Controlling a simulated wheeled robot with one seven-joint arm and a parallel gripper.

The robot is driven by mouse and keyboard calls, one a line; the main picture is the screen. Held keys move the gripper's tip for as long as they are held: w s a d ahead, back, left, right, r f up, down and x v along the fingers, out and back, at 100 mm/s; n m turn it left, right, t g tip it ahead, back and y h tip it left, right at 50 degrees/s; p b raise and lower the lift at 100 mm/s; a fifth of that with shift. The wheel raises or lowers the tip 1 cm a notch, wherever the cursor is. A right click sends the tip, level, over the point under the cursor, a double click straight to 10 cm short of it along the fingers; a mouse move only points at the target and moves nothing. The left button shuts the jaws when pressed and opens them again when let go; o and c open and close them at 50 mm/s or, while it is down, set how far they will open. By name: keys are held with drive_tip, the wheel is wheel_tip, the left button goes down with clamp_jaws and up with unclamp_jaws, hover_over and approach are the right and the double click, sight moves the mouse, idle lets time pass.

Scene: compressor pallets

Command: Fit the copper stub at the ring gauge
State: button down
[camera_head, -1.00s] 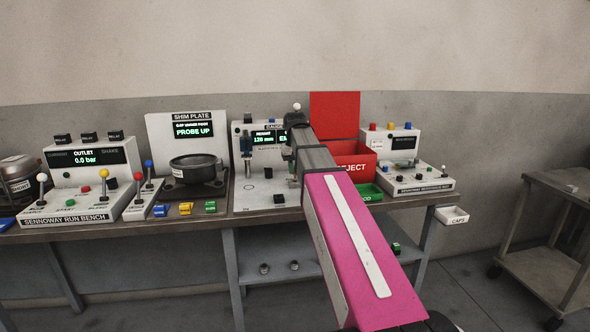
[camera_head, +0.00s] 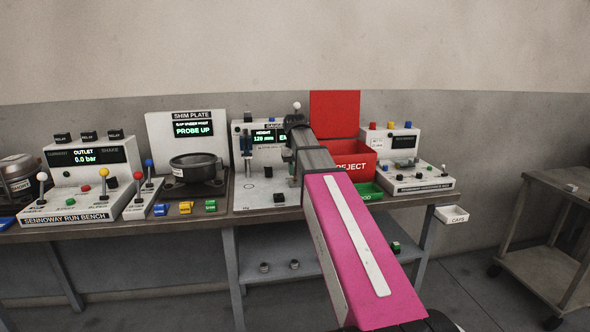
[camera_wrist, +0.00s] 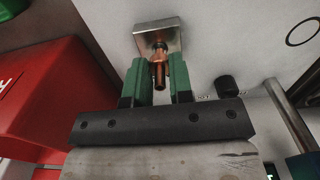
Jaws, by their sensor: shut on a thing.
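In the wrist view the copper stub (camera_wrist: 158,72) stands between the two green fingers of my gripper (camera_wrist: 160,70), which is shut on it. Its far end meets or lies just before a square metal block (camera_wrist: 150,36), probably the ring gauge, fixed on a pale panel. I cannot tell whether the stub's end is inside the block's hole. In the head view my arm reaches to the gauge station (camera_head: 253,190), and the fingers and stub there are hidden or too small to make out.
The red reject bin (camera_head: 355,165) stands just right of my arm, and its red wall is close in the wrist view (camera_wrist: 45,90). A green bin (camera_head: 369,191) sits in front of it. The shim plate station (camera_head: 185,135) with a dark pot (camera_head: 194,170) is to the left.

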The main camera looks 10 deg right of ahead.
drive_tip(key=shift+f, duration=0.9)
drive_tip(key=c, duration=0.9)
unclamp_jaws()
drive_tip(key=shift+r, duration=0.1)
wheel_tip(320, 180, up, 10)
drive_tip(key=shift+f, duration=0.1)
drive_tip(key=shift+r, duration=0.45)
drive_tip(key=shift+s, duration=0.1)
